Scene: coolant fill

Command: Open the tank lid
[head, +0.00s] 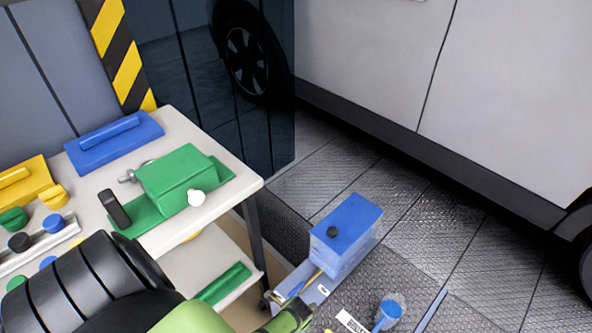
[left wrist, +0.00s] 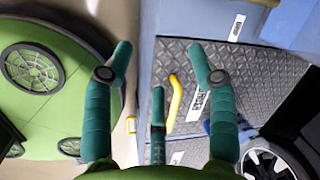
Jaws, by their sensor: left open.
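The lid looks shut. My left gripper (left wrist: 158,62) has teal fingers spread apart in the left wrist view, with nothing held between them. In the head view my left arm enters from the lower left, and a green part of it shows at the bottom, just in front of the tank's cart. The fingertips are not clear there. My right gripper is in neither view.
A white workbench (head: 228,168) at left holds a green block (head: 180,168), blue and yellow tools and several knobs. A blue-topped container (head: 388,312) stands on the floor near a white label (head: 352,322). A yellow curved piece (left wrist: 175,103) shows beyond my fingers. A white vehicle (head: 400,70) stands behind.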

